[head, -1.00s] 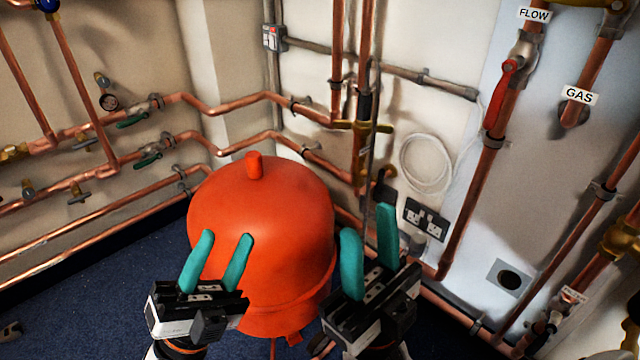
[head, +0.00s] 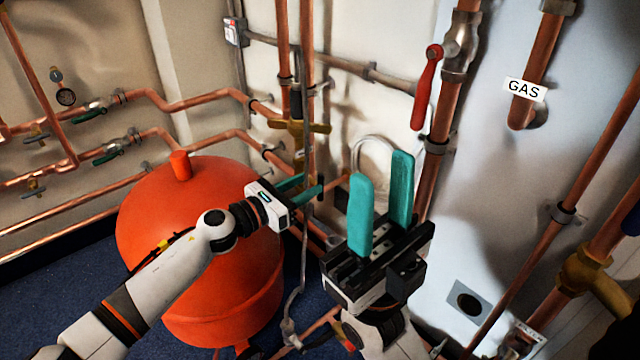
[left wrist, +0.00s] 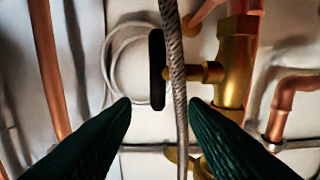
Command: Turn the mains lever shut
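A black lever (left wrist: 157,68) stands upright on a brass valve (left wrist: 232,65) in the left wrist view. A braided hose (left wrist: 178,85) hangs in front of the valve stem, just right of the lever. No readable label marks the lever as the mains. My left gripper (left wrist: 160,102) is open, its teal fingertips apart below and either side of the lever and hose, with nothing visibly gripped. In the head view my left gripper (head: 303,189) is at the pipes beside the red tank. My right gripper (head: 382,190) is open and empty, fingers pointing up.
The round red tank (head: 190,260) stands below my left arm. A red lever (head: 427,88) hangs on a copper pipe at upper right. A coiled white cable (left wrist: 118,65) is behind the black lever. Copper pipes line both walls. A GAS label (head: 525,90) is at right.

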